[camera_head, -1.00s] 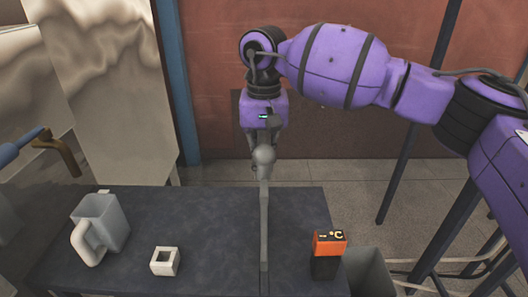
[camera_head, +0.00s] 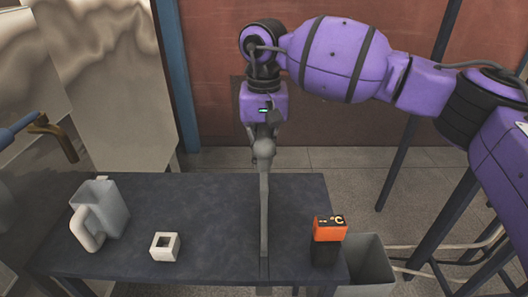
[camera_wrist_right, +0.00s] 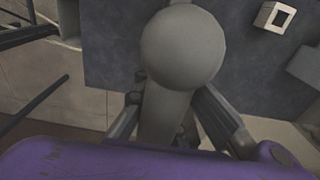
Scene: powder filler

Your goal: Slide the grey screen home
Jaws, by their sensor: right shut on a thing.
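The grey screen (camera_head: 264,215) shows nearly edge-on in the head view, as a thin upright strip across the dark table. A round grey knob (camera_head: 264,148) tops its far end. My right gripper (camera_head: 264,132) is shut on the screen's handle at the far side of the knob. In the right wrist view the knob (camera_wrist_right: 183,47) is large, and the fingers of the right gripper (camera_wrist_right: 172,118) lie on both sides of the stem behind it. The knob hides part of the grip. My left gripper is not in view.
On the dark table (camera_head: 215,205), a grey jug (camera_head: 110,212) and a white square block with a hole (camera_head: 160,252) stand left of the screen. An orange and black battery-like block (camera_head: 329,231) stands right of it. A grey bin (camera_head: 368,262) is beside the table's right end.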

